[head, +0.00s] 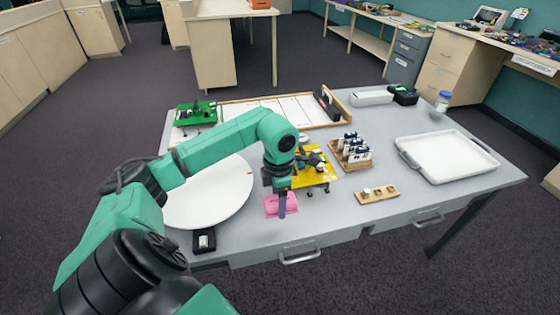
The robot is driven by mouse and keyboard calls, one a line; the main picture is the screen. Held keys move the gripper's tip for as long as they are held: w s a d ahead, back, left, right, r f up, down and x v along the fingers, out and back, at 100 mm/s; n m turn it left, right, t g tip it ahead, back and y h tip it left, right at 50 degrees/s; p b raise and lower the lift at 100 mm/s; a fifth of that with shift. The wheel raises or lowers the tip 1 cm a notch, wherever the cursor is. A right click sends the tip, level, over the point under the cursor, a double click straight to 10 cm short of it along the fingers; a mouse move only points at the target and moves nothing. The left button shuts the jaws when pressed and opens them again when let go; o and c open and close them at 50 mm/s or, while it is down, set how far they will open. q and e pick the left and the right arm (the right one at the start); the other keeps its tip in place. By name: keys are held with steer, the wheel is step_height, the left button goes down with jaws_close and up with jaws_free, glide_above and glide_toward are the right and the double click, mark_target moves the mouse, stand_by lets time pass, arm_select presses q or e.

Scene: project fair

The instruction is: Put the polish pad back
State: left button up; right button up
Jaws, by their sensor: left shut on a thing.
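A pink pad-like block (271,204), which I take to be the polish pad, is at the table's front edge, left of the middle. My left gripper (282,210) reaches down from above, shut on this block, and its fingers hide part of it. I cannot tell whether the block touches the table or hangs just above it. My right gripper is not in view.
A large white round plate (205,200) lies at the left, with a small black box (204,241) in front. A yellow board (318,176) with parts is just behind my gripper. A wooden rack (350,155), a wooden block (376,194) and a white tray (445,160) stand to the right.

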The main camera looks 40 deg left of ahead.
mark_target(280, 225)
arm_select(q)
step_height(280, 225, down, 8)
steer(key=shift+d+r+p, duration=0.1)
steer(key=shift+p, duration=0.25)
steer(key=shift+w+f, duration=0.1)
steer(key=shift+f, duration=0.35)
steer(key=o, duration=1.3)
steer(key=shift+r, duration=0.4)
step_height(280, 225, up, 12)
steer(key=shift+f+b, duration=0.15)
steer(key=shift+b, duration=0.7)
